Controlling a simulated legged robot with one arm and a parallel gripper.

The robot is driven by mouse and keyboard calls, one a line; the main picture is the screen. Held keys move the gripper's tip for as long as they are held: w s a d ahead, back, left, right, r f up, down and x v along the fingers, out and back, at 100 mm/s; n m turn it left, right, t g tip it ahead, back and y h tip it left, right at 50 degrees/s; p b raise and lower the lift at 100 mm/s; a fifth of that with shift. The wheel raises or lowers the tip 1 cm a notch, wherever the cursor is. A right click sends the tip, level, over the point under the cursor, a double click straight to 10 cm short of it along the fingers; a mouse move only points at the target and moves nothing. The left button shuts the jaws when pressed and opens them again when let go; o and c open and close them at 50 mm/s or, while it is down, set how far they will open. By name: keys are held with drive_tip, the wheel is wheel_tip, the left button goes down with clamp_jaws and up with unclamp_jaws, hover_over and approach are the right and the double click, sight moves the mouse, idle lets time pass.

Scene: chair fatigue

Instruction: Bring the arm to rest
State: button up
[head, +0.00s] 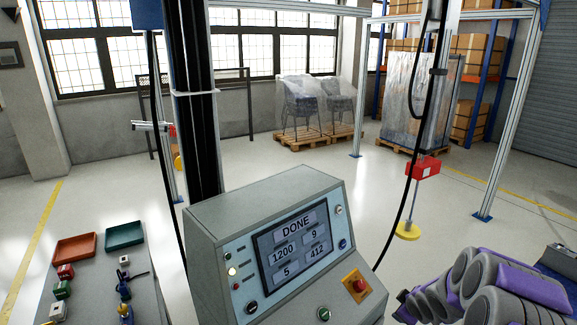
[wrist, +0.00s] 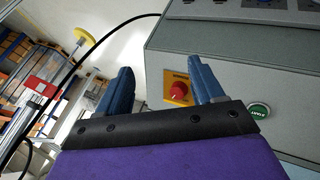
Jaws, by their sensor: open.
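My arm with purple and grey links shows at the lower right of the head view, folded low beside the console. My gripper (wrist: 165,92) shows in the wrist view with its two blue fingers spread wide and nothing between them. It points toward the front of the grey control console (head: 240,215). The console's red knob on a yellow plate (wrist: 178,93) appears between the fingers, beyond them. The green button (wrist: 259,111) is to the right of the fingers. In the head view the console screen (head: 296,246) reads DONE, with 1200, 9, 5 and 412.
A side table at the lower left holds a red tray (head: 75,247), a green tray (head: 124,236) and small parts. A black cable hangs right of the console, near a red box (head: 422,169) and yellow disc (head: 408,231). Wrapped chairs (head: 302,100) stand on pallets behind open floor.

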drive_tip(key=s+a+r+m+g, duration=0.2)
drive_tip(key=s+a+r, duration=0.3)
drive_tip(key=s, duration=0.9)
drive_tip(key=s+a+r+m+g, duration=0.3)
drive_tip(key=s+a+r, duration=0.3)
drive_tip(key=s, duration=0.8)
drive_tip(key=s+a+r+m+g+y, duration=0.1)
drive_tip(key=s+a+r+m+g, duration=0.2)
drive_tip(key=s, duration=1.2)
drive_tip(key=a+r+g, duration=0.1)
drive_tip(key=a+r, duration=0.2)
drive_tip(key=a, duration=0.3)
drive_tip(key=shift+a+r, duration=0.2)
drive_tip(key=shift+a, duration=0.1)
